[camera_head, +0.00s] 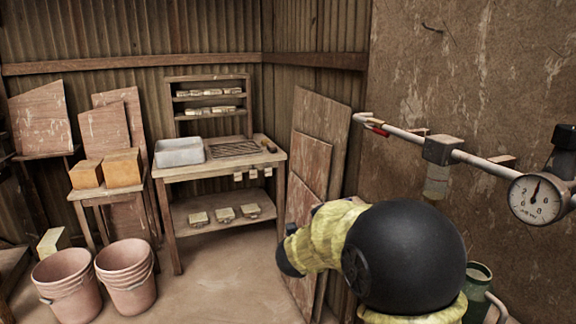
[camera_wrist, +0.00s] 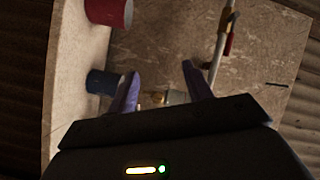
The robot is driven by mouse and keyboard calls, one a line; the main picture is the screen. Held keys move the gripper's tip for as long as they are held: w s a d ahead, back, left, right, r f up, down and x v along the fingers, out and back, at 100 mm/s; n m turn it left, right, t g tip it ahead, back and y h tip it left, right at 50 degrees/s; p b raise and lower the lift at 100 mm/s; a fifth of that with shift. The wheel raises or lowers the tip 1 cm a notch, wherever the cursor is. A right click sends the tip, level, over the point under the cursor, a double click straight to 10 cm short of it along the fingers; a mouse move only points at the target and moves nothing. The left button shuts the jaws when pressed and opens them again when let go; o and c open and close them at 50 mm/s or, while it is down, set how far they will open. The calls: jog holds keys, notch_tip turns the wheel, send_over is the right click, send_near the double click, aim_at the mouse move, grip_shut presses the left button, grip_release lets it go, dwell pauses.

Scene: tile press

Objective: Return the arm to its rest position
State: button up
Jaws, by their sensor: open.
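My arm, with a black round joint and a yellow sleeve, shows at the lower right of the head view. My gripper (camera_wrist: 160,90) shows in the wrist view as two purple fingers spread apart, with nothing between them. In the head view the gripper is mostly hidden behind my arm. Small brass-coloured and grey fittings appear between the fingertips, farther away.
A wooden workbench (camera_head: 220,168) with a grey basin (camera_head: 179,152) stands at the back. Pink buckets (camera_head: 126,272) stand at left. A wall pipe (camera_head: 400,133) with a pressure gauge (camera_head: 535,199) runs along the right, near my arm. Boards (camera_head: 318,140) lean beside the bench. The middle floor is clear.

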jog(key=s+a+f+n+g+y, duration=0.1)
jog(key=s+a+f+n+y, duration=0.1)
jog(key=s+f+n+y, duration=0.4)
jog(key=s+a+f+n+g+y, duration=0.1)
jog(key=a+f+n+y, duration=0.1)
jog(key=f+n+y, duration=0.45)
jog(key=s+d+f+n+g+h, duration=0.15)
jog(key=s+f+n+g, duration=0.25)
jog(key=s, duration=0.6)
jog(key=s+d+f+n+g, duration=0.25)
jog(key=s+n+g, duration=0.25)
jog(key=s, duration=0.5)
notch_tip(320, 180, up, 19)
jog(key=p, duration=1.9)
jog(key=shift+w+a+p, duration=0.25)
jog(key=shift+w+p, duration=0.05)
jog(key=shift+p, duration=0.1)
jog(key=shift+m, duration=0.25)
